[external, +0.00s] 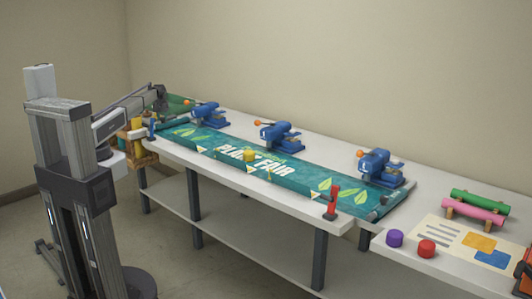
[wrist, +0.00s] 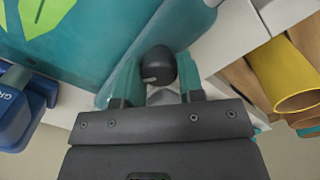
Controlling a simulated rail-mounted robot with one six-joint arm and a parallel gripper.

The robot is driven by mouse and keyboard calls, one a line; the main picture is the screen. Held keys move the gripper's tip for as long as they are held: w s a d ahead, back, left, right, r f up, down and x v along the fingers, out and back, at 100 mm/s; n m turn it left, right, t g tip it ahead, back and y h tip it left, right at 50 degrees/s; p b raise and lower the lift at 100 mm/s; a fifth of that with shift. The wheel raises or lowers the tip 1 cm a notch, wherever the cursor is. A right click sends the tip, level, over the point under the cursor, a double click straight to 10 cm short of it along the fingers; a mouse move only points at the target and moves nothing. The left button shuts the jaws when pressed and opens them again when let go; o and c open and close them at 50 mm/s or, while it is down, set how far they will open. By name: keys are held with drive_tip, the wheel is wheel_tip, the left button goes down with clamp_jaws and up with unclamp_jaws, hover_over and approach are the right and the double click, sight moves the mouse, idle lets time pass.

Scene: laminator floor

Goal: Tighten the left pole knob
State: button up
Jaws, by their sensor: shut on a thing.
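The teal banner (external: 225,148) with "PLANT FAIR" lettering lies along the long table, and its leaf print shows in the wrist view (wrist: 100,25). In the wrist view a dark round knob (wrist: 158,65) sits at the rolled end of the banner. My gripper (wrist: 160,80) has its two teal fingers on either side of this knob and is shut on it. In the external view my arm reaches over the table's far left end. The fingers and the knob are too small or hidden to make out there.
Three blue presses (external: 206,114) (external: 280,134) (external: 379,168) stand along the back edge. A yellow object (external: 250,155) sits on the banner. A red clamp (external: 332,203) stands at the front right, a blue one (external: 151,128) at the left. A yellow tube (wrist: 297,76) lies beside my gripper.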

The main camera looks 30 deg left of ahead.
drive_tip(key=m, duration=0.5)
drive_tip(key=shift+m, duration=0.3)
drive_tip(key=m, duration=0.6)
idle(0.4)
drive_tip(key=o, duration=0.9)
wheel_tip(320, 180, up, 11)
drive_tip(key=p, duration=1)
drive_tip(key=shift+w+a+f+p, duration=0.1)
drive_tip(key=shift+w+a+p, duration=0.05)
drive_tip(key=shift+p, duration=0.25)
